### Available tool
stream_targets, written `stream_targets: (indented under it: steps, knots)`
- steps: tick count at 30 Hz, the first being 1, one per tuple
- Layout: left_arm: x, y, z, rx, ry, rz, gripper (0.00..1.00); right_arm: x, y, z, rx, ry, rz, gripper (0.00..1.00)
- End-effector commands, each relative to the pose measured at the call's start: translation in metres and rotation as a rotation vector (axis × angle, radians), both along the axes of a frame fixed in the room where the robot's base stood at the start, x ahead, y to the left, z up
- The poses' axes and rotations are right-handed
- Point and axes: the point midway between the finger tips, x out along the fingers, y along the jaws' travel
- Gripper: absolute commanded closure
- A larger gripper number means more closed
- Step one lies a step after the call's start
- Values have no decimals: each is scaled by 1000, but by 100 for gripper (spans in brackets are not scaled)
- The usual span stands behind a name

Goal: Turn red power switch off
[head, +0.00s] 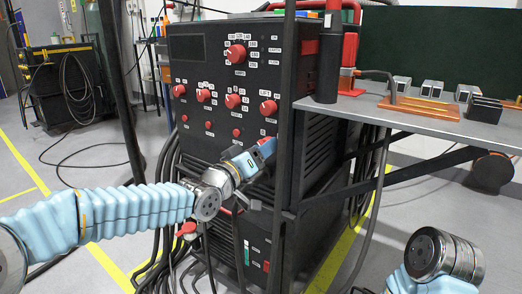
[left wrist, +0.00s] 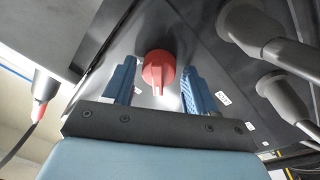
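The red switch (left wrist: 158,68) is a round knob with a raised grip bar, on a dark panel in the left wrist view. My left gripper (left wrist: 159,78) is open, with one blue finger on each side of the knob. Gaps show between the knob and both fingers. In the head view my left gripper (head: 258,153) is at the lower front of the black power unit (head: 205,55), and I cannot make out this knob there. My right gripper is out of view; only part of my right arm shows at the lower right.
Several other red knobs (head: 236,54) sit higher on the unit's front. Thick grey cable plugs (left wrist: 285,95) stick out beside the switch in the left wrist view. A grey workbench (head: 375,108) with metal blocks stands to the right. Cables hang below the unit.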

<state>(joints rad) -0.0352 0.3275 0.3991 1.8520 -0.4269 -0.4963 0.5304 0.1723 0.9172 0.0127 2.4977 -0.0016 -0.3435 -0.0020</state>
Motion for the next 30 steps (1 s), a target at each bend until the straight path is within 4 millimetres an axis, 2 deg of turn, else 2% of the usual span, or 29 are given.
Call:
stream_targets:
  steps: [9,13,17,24,30]
  knots:
    - [0,1,1,0,-4,1,34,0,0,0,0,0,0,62]
    - [-7,6,1,-1,-4,2,34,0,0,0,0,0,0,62]
    - [-26,21,-3,2,-4,4,34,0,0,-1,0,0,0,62]
    - [-75,56,-8,3,-5,5,34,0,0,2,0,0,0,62]
    - [-102,75,-12,1,-4,3,34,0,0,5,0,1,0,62]
